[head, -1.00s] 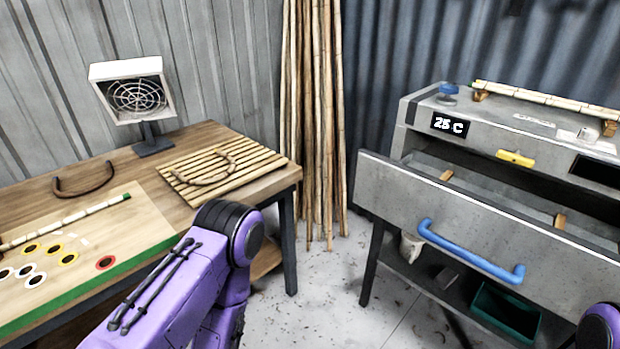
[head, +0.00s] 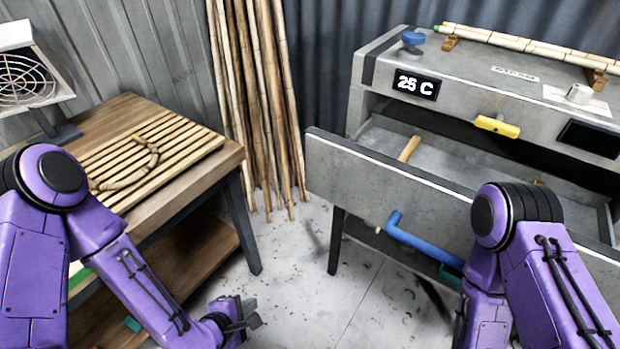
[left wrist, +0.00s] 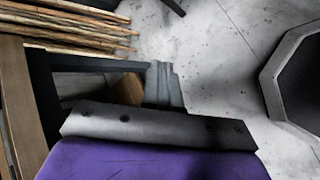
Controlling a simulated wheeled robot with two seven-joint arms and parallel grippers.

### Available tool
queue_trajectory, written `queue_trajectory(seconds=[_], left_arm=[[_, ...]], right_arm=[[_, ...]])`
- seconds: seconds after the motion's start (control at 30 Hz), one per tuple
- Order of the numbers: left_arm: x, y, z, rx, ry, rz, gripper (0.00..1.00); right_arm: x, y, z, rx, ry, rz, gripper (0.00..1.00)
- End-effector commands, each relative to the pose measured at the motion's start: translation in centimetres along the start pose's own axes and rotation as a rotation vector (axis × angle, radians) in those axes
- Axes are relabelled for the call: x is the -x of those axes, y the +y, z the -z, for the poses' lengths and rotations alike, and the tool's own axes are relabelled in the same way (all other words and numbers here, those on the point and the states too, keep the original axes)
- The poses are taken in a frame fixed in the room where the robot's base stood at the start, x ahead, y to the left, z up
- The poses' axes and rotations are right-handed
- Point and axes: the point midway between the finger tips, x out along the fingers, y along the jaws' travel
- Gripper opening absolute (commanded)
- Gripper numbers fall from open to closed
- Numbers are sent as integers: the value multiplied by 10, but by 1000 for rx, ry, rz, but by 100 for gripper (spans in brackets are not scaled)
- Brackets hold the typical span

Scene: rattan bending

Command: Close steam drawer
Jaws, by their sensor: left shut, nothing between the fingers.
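The steam drawer (head: 345,184) is pulled out from the grey steam box (head: 460,75) on the right in the head view. Its inside shows behind the front panel, with a wooden bar (head: 409,148) in it. The blue handle (head: 425,243) on the front is partly hidden by my right arm. My left gripper (head: 248,313) is shut and empty, low over the floor between the workbench and the drawer. Its fingers also show in the left wrist view (left wrist: 165,85). My right gripper is out of view; only its arm shows.
The wooden workbench (head: 215,168) stands at the left with a slatted rack (head: 165,150) and a fan (head: 25,80). Bamboo poles (head: 255,100) lean in the corner. A yellow handle (head: 497,126) and a 25 C display (head: 416,85) are on the box. Floor between is clear.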

Motion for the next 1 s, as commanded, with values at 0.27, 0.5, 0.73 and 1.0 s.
queue_trajectory(seconds=[0.27, 0.5, 0.73, 1.0], left_arm=[[49, 167, -110, 864, -660, -281, 0], [54, 195, -131, 959, -775, -272, 0], [20, 221, -155, 956, -772, -270, 0], [-18, 250, -181, 957, -771, -270, 0]], right_arm=[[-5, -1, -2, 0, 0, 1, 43], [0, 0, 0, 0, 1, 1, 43], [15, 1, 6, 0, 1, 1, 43], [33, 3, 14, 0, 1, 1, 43]])
